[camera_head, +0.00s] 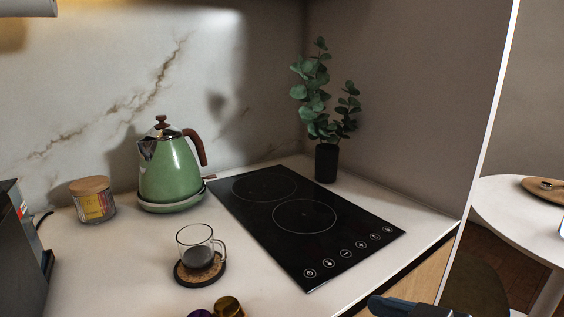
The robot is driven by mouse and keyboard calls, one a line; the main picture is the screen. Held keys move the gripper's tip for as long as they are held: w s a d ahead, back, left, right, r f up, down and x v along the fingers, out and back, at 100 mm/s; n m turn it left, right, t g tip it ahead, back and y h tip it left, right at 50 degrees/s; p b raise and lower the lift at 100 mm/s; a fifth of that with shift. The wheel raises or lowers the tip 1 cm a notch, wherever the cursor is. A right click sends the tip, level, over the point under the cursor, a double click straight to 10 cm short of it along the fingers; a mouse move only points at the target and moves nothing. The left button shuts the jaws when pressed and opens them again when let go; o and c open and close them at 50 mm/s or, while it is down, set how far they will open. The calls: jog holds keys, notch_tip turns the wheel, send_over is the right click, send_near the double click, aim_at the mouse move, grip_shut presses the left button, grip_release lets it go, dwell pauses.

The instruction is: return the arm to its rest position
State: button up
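A dark grey-blue part, which looks like the end of my arm with my gripper (410,307), shows at the bottom edge, right of centre. Only its top is in view, in front of the counter's front edge. Its fingers cannot be made out, and the rest is cut off by the frame. I see nothing held in it.
On the white counter (120,270) stand a green kettle (168,170), a glass cup (198,255) on a cork coaster, a lidded jar (93,203), a plant (325,120) and a black hob (305,225). Capsules (229,307) lie at the bottom edge. A round table (510,205) stands right.

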jog(key=s+d+f+m+t+h, duration=0.3)
jog(key=s+d+f+m+h, duration=0.3)
jog(key=s+d+f, duration=0.45)
jog(key=s+r+m+t+h+p, duration=0.1)
jog(key=s+r+t+h, duration=0.1)
jog(key=s, duration=1.7)
jog(key=shift+s+d+r+h, duration=0.2)
jog(key=shift+r+h, duration=0.1)
jog(key=shift+h, duration=0.3)
